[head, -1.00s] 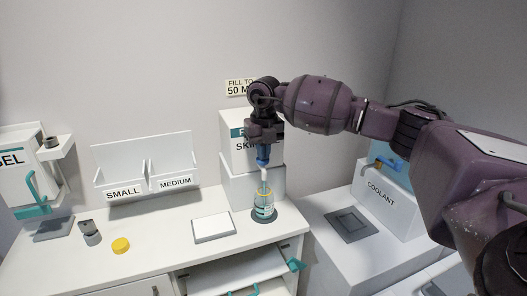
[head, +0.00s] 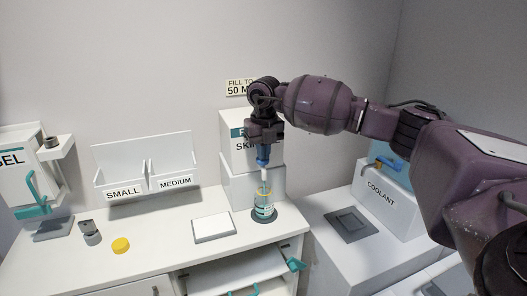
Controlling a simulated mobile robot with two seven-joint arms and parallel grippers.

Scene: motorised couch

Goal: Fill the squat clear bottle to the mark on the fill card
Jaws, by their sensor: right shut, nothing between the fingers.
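The squat clear bottle (head: 264,208) stands on a dark round pad on the counter, below the middle dispenser (head: 238,185). Yellowish and teal bands show on it; I cannot tell the liquid level. The fill card (head: 238,87) on the wall reads "FILL TO 50 M", its right end hidden by my arm. My right gripper (head: 263,160) points down above the bottle, shut with nothing between its fingers. A small white part (head: 265,174) shows just under the fingertips, above the bottle. The gripper hides part of the dispenser's front and label. My left gripper is out of view.
A yellow cap (head: 121,245) and a small grey item (head: 91,236) lie on the counter left of a white flat plate (head: 213,227). SMALL and MEDIUM bins (head: 148,184) stand behind. A COOLANT dispenser (head: 385,200) is at right, another dispenser (head: 20,170) at far left.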

